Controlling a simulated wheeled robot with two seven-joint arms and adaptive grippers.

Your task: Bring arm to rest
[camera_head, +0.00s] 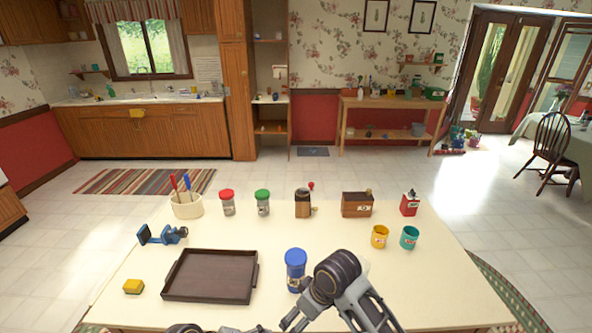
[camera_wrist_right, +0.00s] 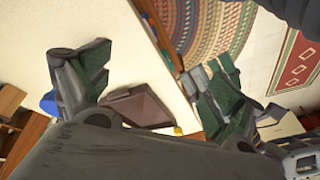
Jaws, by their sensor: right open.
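My right arm (camera_head: 365,305) comes in at the bottom centre of the head view, its dark joint just right of the blue-lidded jar (camera_head: 295,270). In the right wrist view my right gripper (camera_wrist_right: 157,82) is open, its two green-padded fingers spread wide with nothing between them. Beyond the fingers lies the dark brown tray (camera_wrist_right: 138,106), apart from the gripper. The tray (camera_head: 210,275) also shows on the table in the head view. Dark parts of my body are cut off at the bottom edge; I cannot make out the left gripper's jaws.
The table's right front is clear.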

